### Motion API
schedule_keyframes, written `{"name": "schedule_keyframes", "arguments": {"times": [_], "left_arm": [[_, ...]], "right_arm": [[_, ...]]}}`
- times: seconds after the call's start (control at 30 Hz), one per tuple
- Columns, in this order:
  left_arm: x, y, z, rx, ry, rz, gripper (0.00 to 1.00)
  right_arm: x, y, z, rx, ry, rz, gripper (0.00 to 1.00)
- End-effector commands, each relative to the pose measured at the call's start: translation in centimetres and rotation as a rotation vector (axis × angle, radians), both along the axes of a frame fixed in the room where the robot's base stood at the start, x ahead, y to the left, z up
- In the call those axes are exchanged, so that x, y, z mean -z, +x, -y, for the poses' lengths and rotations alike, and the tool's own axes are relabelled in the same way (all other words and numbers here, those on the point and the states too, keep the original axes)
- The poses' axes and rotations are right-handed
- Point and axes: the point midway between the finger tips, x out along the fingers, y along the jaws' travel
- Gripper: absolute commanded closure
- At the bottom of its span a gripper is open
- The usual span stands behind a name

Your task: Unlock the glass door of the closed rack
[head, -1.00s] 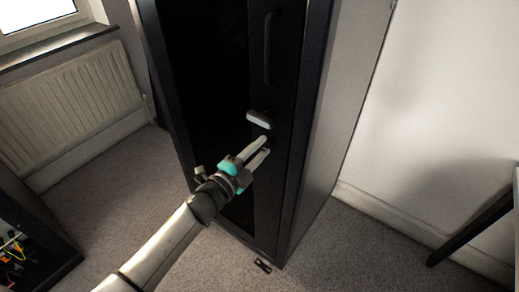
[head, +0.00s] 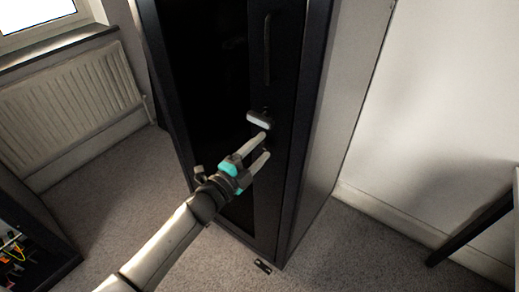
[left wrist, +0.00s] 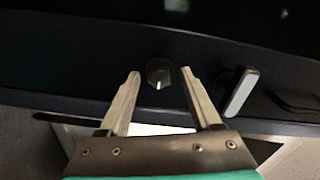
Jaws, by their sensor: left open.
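The closed rack (head: 275,215) stands in the middle of the head view, with a dark glass door (head: 215,110) in a black frame. A pale latch handle (head: 260,119) sits on the door frame; it also shows in the left wrist view (left wrist: 241,93), right of the fingers. In the left wrist view a round black knob (left wrist: 158,73) with a white pointer mark lies ahead, between the fingertips. My left gripper (head: 267,144) is open, its fingers spread just below the latch in the head view; it also shows in the left wrist view (left wrist: 160,75). My right gripper is not in view.
A long dark vertical handle (head: 267,50) is above the latch. A radiator (head: 70,95) is on the left wall. An open dark cabinet with cables (head: 25,240) is at lower left. A dark table leg (head: 475,230) is at right.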

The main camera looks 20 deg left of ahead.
Motion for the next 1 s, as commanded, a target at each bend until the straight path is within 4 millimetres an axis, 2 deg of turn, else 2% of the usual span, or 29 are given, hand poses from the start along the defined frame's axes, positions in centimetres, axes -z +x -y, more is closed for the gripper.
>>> {"name": "schedule_keyframes", "arguments": {"times": [0.23,0.37,1.0], "left_arm": [[0.0,-0.3,-0.1,-0.001,-0.001,-0.001,0.35],[0.1,-1.4,-0.5,0.0,0.001,-0.002,0.35],[0.0,-11.4,-4.1,0.0,-0.001,-0.003,0.35]], "right_arm": [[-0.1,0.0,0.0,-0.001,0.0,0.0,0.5],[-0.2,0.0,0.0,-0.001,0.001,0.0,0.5],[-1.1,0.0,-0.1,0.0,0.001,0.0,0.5]]}}
